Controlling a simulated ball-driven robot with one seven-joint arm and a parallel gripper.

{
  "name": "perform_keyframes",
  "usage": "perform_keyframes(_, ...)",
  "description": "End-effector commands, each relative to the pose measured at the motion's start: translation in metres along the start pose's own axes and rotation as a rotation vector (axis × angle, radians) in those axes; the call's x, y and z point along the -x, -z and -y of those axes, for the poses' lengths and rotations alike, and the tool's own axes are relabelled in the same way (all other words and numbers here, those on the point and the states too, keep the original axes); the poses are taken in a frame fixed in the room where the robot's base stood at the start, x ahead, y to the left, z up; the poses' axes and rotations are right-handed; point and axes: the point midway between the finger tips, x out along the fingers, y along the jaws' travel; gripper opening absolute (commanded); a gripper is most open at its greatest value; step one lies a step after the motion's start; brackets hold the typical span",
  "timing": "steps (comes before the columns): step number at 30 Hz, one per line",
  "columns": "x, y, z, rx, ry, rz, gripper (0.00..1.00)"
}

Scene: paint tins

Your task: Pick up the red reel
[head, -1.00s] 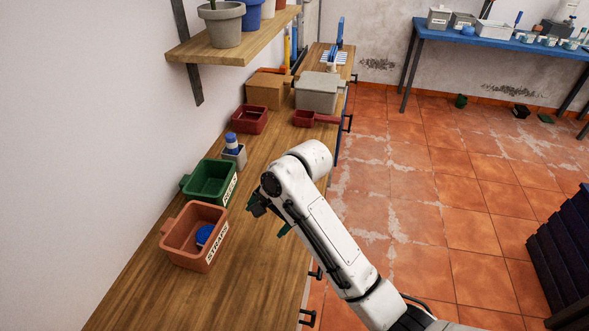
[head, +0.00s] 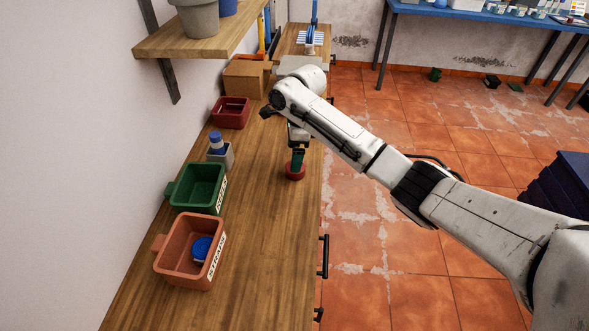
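The red reel (head: 295,172) is small and round, near the front edge of the wooden bench (head: 255,240), right of the green bin. My gripper (head: 297,160) points down at the reel, with its green fingers at the reel's top. The fingers overlap in this view, so I cannot tell whether they are closed on it. I also cannot tell whether the reel rests on the bench or is slightly raised. The green bin labelled REELS (head: 180,206) stands near the wall and looks empty.
An orange bin labelled STRAPS (head: 178,276) holds a blue item (head: 201,248). A grey holder with a blue-and-white bottle (head: 216,143), a dark red bin (head: 231,113) and a cardboard box (head: 246,79) stand farther back. A shelf (head: 205,40) overhangs the left. The near bench is clear.

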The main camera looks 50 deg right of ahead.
Motion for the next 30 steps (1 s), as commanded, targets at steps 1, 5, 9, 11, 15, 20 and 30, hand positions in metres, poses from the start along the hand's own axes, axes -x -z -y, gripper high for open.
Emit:
perform_keyframes(1,-0.003,0.0,0.0,0.0,0.0,0.0,0.93)
perform_keyframes(5,-0.01,0.002,0.0,0.001,0.0,0.0,0.93)
perform_keyframes(9,-0.026,0.007,0.0,0.0,0.001,-0.002,0.93)
perform_keyframes(11,-0.033,0.009,-0.001,0.0,0.001,-0.001,0.93)
perform_keyframes(15,-0.051,0.009,-0.001,0.002,0.001,0.0,0.93)
perform_keyframes(20,-0.058,0.009,-0.001,0.002,0.002,0.001,0.93)
perform_keyframes(30,-0.057,0.008,-0.001,0.002,0.002,0.001,0.77)
